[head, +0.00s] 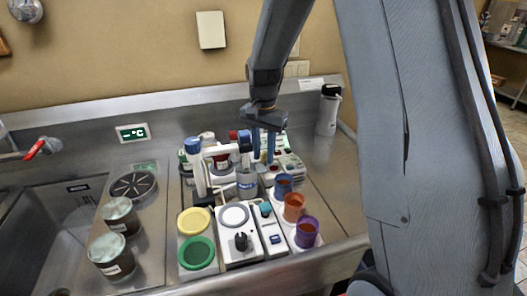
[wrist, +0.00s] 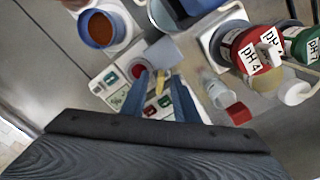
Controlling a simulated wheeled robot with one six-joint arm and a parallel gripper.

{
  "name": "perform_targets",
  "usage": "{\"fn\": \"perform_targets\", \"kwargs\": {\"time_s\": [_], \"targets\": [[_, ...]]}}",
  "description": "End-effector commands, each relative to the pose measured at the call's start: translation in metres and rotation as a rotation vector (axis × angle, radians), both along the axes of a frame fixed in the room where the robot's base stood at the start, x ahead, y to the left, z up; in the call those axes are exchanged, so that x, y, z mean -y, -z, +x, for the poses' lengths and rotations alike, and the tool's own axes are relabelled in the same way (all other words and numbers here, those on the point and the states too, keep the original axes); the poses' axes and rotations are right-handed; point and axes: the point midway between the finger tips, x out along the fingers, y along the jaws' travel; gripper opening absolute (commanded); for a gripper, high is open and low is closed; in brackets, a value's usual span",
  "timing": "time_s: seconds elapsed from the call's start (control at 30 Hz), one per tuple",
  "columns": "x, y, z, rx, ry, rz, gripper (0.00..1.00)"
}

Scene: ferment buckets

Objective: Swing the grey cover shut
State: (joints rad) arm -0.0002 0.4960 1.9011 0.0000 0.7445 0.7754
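My gripper (head: 263,158) points down over a pale panel with coloured buttons (head: 288,165) at the back of the bench. In the wrist view its two blue fingers (wrist: 160,78) are apart, with a small yellowish piece between them. A flat grey piece (wrist: 164,52), which looks like the cover, lies just beyond the fingertips. I cannot tell whether the fingers touch it or how far open it stands. In the head view my gripper and the bottles hide most of that spot. The panel also shows around the fingers in the wrist view (wrist: 112,78).
Blue (head: 283,185), orange (head: 293,207) and purple (head: 307,232) cups stand front right of the panel. A probe stand (head: 198,172) and pH bottles (wrist: 246,50) are close by. A white bottle (head: 328,110) stands at the back right. A sink (head: 50,225) is at left.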

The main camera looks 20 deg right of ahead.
Motion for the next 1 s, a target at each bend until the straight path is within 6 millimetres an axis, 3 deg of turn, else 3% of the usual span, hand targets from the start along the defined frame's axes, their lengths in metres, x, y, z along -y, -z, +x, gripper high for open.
{"fn": "perform_targets", "kwargs": {"time_s": [0.2,0.37,1.0], "targets": [[-0.0002,0.0005,0.0001,0.0,0.0,0.0,0.27],[-0.0003,0.0003,0.0001,0.0,0.0,0.0,0.0],[0.0,-0.0002,0.0001,0.0,0.0,0.0,0.0]]}}
